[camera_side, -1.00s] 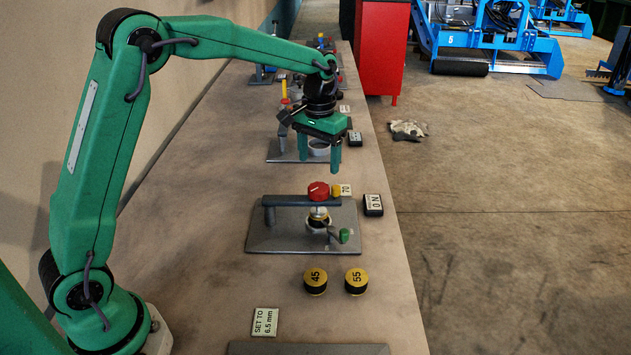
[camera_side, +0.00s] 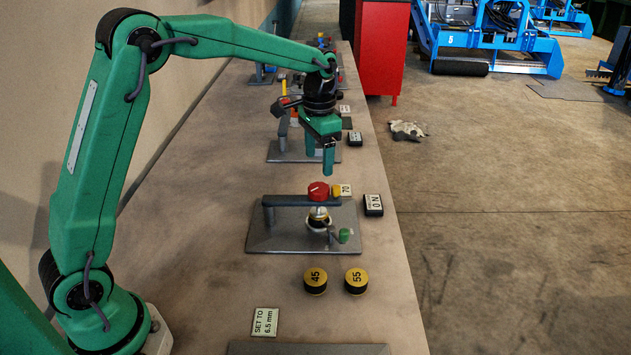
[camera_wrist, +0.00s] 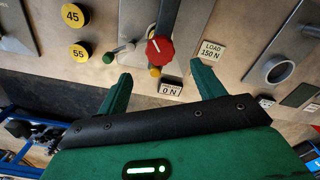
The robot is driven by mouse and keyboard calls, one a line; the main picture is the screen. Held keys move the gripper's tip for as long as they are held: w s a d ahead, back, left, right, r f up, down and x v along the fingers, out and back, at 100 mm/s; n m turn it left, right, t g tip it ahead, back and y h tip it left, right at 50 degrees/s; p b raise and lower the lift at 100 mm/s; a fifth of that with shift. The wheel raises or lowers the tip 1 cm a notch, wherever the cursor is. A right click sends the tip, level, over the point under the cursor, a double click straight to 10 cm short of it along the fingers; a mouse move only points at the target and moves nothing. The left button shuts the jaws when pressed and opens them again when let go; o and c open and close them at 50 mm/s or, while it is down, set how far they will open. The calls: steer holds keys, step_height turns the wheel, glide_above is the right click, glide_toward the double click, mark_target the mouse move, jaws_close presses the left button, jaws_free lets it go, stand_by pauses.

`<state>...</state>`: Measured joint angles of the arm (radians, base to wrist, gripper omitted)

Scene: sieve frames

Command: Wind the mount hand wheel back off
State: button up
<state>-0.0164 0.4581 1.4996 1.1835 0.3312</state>
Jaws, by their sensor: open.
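The red hand wheel (camera_side: 318,190) sits on top of a grey arm (camera_side: 285,201) over a grey base plate (camera_side: 265,238). It has a pale mark and also shows in the wrist view (camera_wrist: 160,49). My gripper (camera_side: 328,172) is above and beyond the wheel, pointing down and apart from it. Its fingers line up in the side view. In the wrist view my gripper (camera_wrist: 161,71) is open and empty, with the wheel between and just beyond the fingertips. A yellow knob (camera_wrist: 155,71) is beside the wheel.
A green-tipped lever (camera_side: 343,236) and a small cup (camera_side: 318,222) are below the arm. Yellow-topped discs 45 (camera_side: 315,276) and 55 (camera_side: 356,276) stand in front. Another fixture (camera_side: 283,155) stands behind.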

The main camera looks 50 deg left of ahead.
mark_target(319, 187)
steer(key=m, duration=0.5)
steer(key=shift+f, duration=0.2)
steer(key=shift+f, duration=3.8)
steer(key=shift+c, duration=0.5)
steer(key=c, duration=0.9)
steer(key=shift+n, duration=0.4)
